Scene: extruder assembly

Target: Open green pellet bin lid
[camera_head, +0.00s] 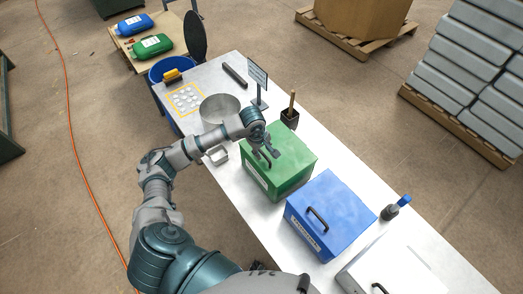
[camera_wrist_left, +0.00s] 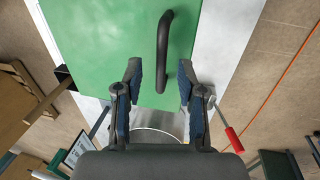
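The green pellet bin (camera_head: 291,172) stands on the white table with its lid (camera_head: 294,150) closed. A dark bar handle (camera_wrist_left: 163,45) is on the lid; in the head view it is partly hidden by the gripper. My left gripper (camera_head: 266,153) is over the lid, close to the handle. In the wrist view the left gripper (camera_wrist_left: 160,70) is open, its fingers on either side of the handle's near end. I cannot tell how far above the lid the fingertips are. I see no grip on the handle. My right gripper is not in view.
A blue bin (camera_head: 335,208) with a handle stands beside the green one. A metal pot (camera_head: 219,108), a brush holder (camera_head: 290,119) and a small sign (camera_head: 258,78) stand behind. A white box (camera_head: 400,265) is nearer. A red-handled tool shows in the wrist view (camera_wrist_left: 234,140).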

